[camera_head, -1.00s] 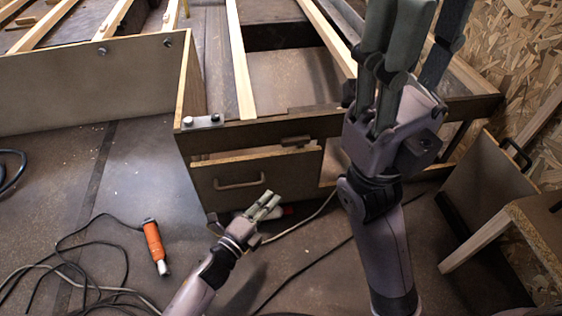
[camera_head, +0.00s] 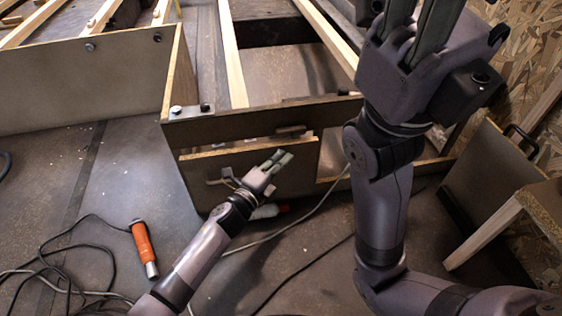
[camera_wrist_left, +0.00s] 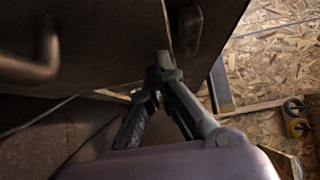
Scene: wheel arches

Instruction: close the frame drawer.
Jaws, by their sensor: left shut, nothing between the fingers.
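The frame drawer (camera_head: 215,166) is a dark-fronted box with a pale top edge, set in the low wooden frame. Its front stands a little out from the frame, with a gap showing above it. Its bar handle (camera_head: 222,181) is partly hidden by my left gripper (camera_head: 281,158). That gripper is shut and empty, its fingertips at the right part of the drawer front; I cannot tell if they touch. In the left wrist view the fingertips (camera_wrist_left: 164,62) point at the dark panel, with the handle (camera_wrist_left: 32,62) to their left. My right gripper (camera_head: 425,22) is raised at upper right, fingertips cut off.
An orange-handled tool (camera_head: 144,248) with a black cable lies on the floor at left. A dark panel with a handle (camera_head: 490,182) and a wooden stool-like piece (camera_head: 510,225) stand at right. Floor between is mostly clear.

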